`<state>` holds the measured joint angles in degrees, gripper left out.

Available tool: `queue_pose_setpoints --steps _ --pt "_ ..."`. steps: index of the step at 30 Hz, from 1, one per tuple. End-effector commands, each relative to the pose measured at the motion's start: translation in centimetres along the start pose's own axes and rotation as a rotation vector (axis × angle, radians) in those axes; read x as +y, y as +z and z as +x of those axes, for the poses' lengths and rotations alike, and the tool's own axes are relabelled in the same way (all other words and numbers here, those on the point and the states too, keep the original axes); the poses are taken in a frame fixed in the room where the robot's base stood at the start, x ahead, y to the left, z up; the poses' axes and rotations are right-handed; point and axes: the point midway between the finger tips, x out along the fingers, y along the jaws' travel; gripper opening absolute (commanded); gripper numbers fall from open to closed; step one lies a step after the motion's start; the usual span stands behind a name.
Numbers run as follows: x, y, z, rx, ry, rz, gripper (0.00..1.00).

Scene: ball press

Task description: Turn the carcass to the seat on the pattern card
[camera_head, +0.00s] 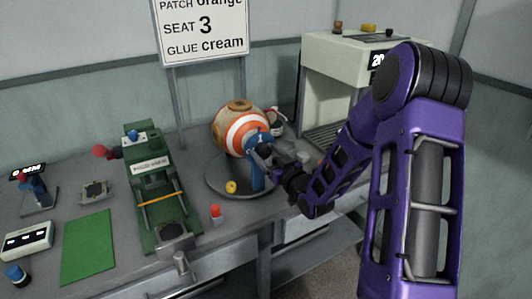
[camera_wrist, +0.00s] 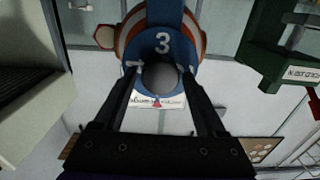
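The carcass (camera_head: 240,124) is a ball with orange, white and tan bands, held in a blue mount (camera_head: 257,175) on a round grey dish. In the wrist view, the blue mount (camera_wrist: 165,20) bears a white 3 above a round grey knob (camera_wrist: 161,76); smaller white marks flank the knob. My gripper (camera_head: 262,155) is at the front of the mount. Its fingers (camera_wrist: 160,72) lie either side of the knob; whether they press on it I cannot tell. The pattern card (camera_head: 203,28) reads patch orange, seat 3, glue cream.
A green press (camera_head: 160,195) stands left of the dish (camera_head: 215,178), and a pale box machine (camera_head: 345,65) stands behind at right. A yellow piece (camera_head: 231,187) lies on the dish. A green mat (camera_head: 88,248) lies at left.

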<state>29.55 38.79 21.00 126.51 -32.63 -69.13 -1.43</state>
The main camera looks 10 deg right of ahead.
Motion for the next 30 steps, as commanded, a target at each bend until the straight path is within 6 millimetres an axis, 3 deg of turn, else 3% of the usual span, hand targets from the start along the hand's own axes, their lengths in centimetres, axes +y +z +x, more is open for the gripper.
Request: queue_pose_setpoints --steps 1,9,12,23,30 --pt "0.0 0.0 0.0 0.000 0.000 0.000 0.62" --pt "0.0 0.0 0.0 0.000 0.000 0.000 0.13" --pt "0.0 0.0 0.0 0.000 0.000 0.000 0.00" --pt "0.0 0.0 0.1 0.001 -0.001 0.003 0.00" --pt "0.3 0.0 1.1 0.001 0.000 0.053 0.00"
